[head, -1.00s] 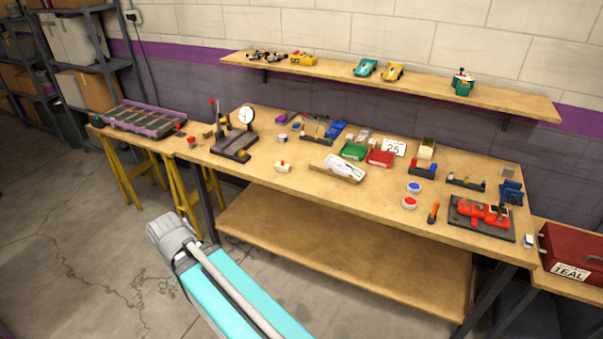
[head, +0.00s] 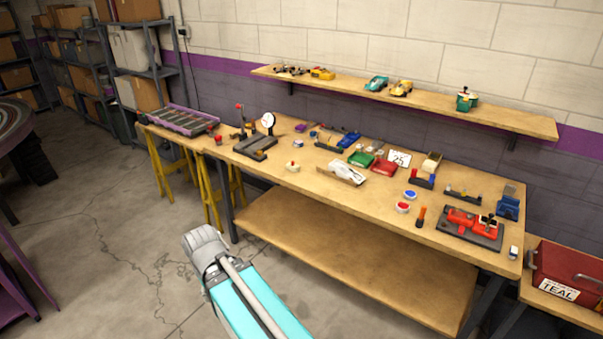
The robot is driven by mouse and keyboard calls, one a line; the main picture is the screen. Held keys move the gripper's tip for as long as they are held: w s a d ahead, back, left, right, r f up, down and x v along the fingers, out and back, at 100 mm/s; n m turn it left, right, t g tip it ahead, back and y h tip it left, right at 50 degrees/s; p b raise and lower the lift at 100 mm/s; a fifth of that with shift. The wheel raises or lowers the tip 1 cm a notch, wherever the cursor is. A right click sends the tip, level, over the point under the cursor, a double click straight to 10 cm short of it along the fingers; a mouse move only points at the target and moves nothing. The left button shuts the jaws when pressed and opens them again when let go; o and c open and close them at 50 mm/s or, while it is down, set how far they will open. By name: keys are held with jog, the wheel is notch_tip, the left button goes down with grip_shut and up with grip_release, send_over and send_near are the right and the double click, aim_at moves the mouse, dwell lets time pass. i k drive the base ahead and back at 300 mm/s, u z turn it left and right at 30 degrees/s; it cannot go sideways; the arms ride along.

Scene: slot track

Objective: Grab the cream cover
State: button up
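A small cream piece with a red top (head: 292,167) sits on the workbench (head: 300,188), left of its middle near the front edge. A white car-like shell (head: 348,172) lies on a tan wooden holder to its right. At this size I cannot tell which of these, if either, is the cream cover. A cream-topped wooden box (head: 432,162) stands toward the back right of the bench. My teal and grey arm shows at the lower middle, in front of the bench. My gripper is not in view.
A wall shelf (head: 410,100) holds small cars above the bench. A dial stand (head: 262,138), red and green trays (head: 362,158) and a red fixture (head: 470,222) crowd the benchtop. A red toolbox (head: 566,268) stands at right. Open floor (head: 110,240) lies to the left.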

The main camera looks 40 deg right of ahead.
aim_at(292, 167)
jog(key=k, duration=0.15)
jog(key=z, duration=1.7)
jog(key=i, duration=1.3)
